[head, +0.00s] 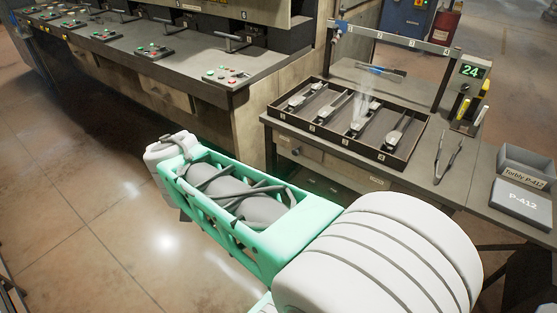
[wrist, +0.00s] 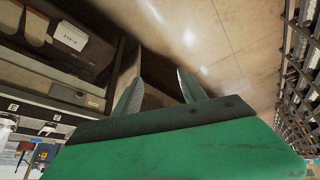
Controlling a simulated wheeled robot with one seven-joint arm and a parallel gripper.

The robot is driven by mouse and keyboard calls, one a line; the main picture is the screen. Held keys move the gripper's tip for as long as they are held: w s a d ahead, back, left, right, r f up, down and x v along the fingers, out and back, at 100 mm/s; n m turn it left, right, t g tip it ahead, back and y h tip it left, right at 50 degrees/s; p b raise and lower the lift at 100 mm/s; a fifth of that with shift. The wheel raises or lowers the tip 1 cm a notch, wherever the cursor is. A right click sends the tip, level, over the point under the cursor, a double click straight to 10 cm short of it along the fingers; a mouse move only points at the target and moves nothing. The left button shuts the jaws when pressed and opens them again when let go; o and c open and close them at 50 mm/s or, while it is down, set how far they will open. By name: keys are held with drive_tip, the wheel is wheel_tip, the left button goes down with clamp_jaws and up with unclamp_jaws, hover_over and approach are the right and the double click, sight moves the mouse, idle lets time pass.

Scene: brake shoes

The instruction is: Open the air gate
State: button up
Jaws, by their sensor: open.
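A tray (head: 383,157) with several numbered slots lies on the grey workbench (head: 458,190), with a metal piece in each slot. White vapour (head: 364,100) rises over the right part of the tray. A numbered bar (head: 395,39) spans above the bench, with a blue piece (head: 341,27) at its left end. I cannot tell for sure which part is the air gate. My gripper (wrist: 157,90) shows in the wrist view with its two fingers apart and nothing between them. In the head view my arm reaches left, in front of the bench, and the fingers are hidden.
A long machine console (head: 160,70) with several button panels and handles runs along the back left. A green display (head: 473,71) reads 24. The floor (head: 90,180) at left is clear.

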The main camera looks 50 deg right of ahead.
drive_tip(key=w+d+f+m+h+b, duration=0.35)
drive_tip(key=d+f, duration=0.25)
drive_tip(key=d, duration=0.2)
drive_tip(key=w+d+f+m+h+b, duration=0.2)
drive_tip(key=w+d+f+b, duration=0.3)
drive_tip(key=d, duration=0.3)
drive_tip(key=m+g+h+b, duration=0.3)
drive_tip(key=m+h+b, duration=0.4)
drive_tip(key=h+b, duration=0.5)
approach(294, 153)
drive_tip(key=d+r+y+b, duration=0.1)
drive_tip(key=d+y+b, duration=0.1)
drive_tip(key=y, duration=0.1)
drive_tip(key=shift+h, duration=0.45)
drive_tip(key=d, duration=0.2)
drive_tip(key=d+b, duration=0.1)
drive_tip(key=d, duration=0.2)
drive_tip(key=w+d+r, duration=0.1)
drive_tip(key=d, duration=0.2)
drive_tip(key=shift+d+b, duration=0.25)
drive_tip(key=shift+b, duration=0.05)
clamp_jaws()
